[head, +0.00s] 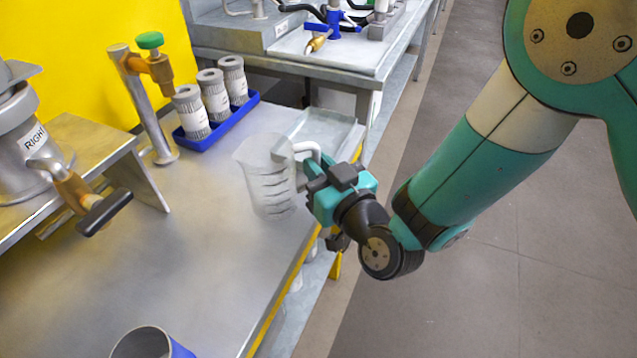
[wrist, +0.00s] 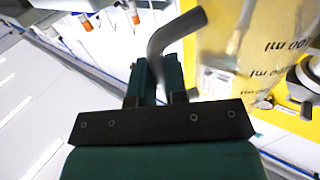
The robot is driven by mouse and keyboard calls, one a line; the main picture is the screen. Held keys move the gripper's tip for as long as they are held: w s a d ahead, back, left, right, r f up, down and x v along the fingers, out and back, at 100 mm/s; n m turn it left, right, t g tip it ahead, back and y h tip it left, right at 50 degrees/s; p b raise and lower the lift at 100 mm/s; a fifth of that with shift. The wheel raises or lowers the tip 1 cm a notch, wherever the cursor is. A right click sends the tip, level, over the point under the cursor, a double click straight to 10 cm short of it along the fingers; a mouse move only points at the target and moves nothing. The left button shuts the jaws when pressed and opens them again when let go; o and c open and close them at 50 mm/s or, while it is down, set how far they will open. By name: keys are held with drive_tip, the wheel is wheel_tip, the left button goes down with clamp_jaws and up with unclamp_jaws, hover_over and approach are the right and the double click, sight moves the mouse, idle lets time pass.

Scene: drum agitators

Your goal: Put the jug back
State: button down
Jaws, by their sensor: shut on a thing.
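A clear jug (head: 268,178) with dark graduation marks is upright at the right side of the bench, near its edge. In the wrist view the jug (wrist: 255,60) fills the upper right, with its markings upside down. My gripper (head: 312,178) is shut on the jug's pale handle (head: 308,150). In the wrist view the grey handle (wrist: 170,35) bends down between the two fingers (wrist: 160,85). Whether the jug's base touches the surface I cannot tell.
A shallow metal tray (head: 345,128) lies just behind the jug. A blue rack (head: 240,112) holds ribbed white cylinders. A tap (head: 150,70) with a green knob stands left of it. A drum marked RIGHT (head: 30,130) is at the left.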

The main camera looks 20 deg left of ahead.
drive_tip(key=shift+f, duration=0.85)
drive_tip(key=shift+r, duration=0.15)
drive_tip(key=c, duration=1.1)
unclamp_jaws()
drive_tip(key=shift+c, duration=0.2)
